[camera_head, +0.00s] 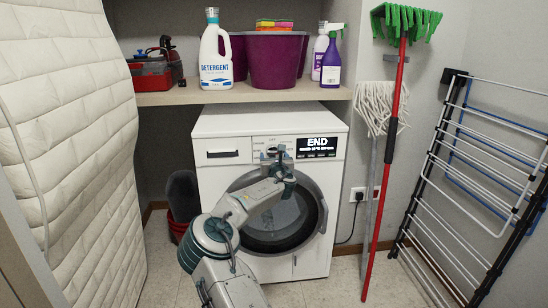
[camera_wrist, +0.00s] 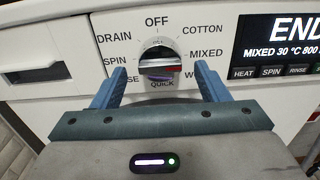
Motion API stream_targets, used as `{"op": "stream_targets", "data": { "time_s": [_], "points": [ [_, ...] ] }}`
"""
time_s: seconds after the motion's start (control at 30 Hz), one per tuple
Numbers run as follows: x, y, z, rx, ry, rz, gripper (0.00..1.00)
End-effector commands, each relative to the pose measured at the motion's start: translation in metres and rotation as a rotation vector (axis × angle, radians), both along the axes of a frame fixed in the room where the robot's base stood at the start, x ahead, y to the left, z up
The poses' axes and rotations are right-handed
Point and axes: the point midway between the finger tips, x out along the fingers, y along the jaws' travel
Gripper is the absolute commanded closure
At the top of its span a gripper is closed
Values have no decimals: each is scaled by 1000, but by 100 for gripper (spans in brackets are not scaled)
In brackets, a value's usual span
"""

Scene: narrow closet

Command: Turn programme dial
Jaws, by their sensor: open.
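The bar lies nearly level across the knob. Around it are labels such as OFF, COTTON, MIXED, QUICK, SPIN and DRAIN. The washing machine (camera_head: 225,122) is white, and its display (camera_wrist: 285,45) reads END, with MIXED 30 °C below. My gripper (camera_wrist: 159,70) is open, with one blue finger on each side of the dial and visible gaps to it. In the head view my gripper (camera_head: 275,155) hides the dial.
A shelf (camera_head: 170,97) above the machine holds a detergent bottle (camera_head: 215,55), a purple tub (camera_head: 273,60) and a spray bottle (camera_head: 331,65). A padded white panel (camera_head: 75,140) stands at left. A red-handled mop (camera_head: 384,180) and a drying rack (camera_head: 470,190) stand at right.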

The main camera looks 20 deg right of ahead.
Motion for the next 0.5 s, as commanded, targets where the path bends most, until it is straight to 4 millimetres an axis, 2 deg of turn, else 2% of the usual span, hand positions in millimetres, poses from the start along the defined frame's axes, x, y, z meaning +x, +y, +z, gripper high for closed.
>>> {"op": "stream_targets", "data": {
  "time_s": [0.2, 0.5],
  "points": [
    [14, -4, 0, 0, 0, 0, 32],
    [16, -5, 0, 0, 0, 0, 32]
  ]
}}
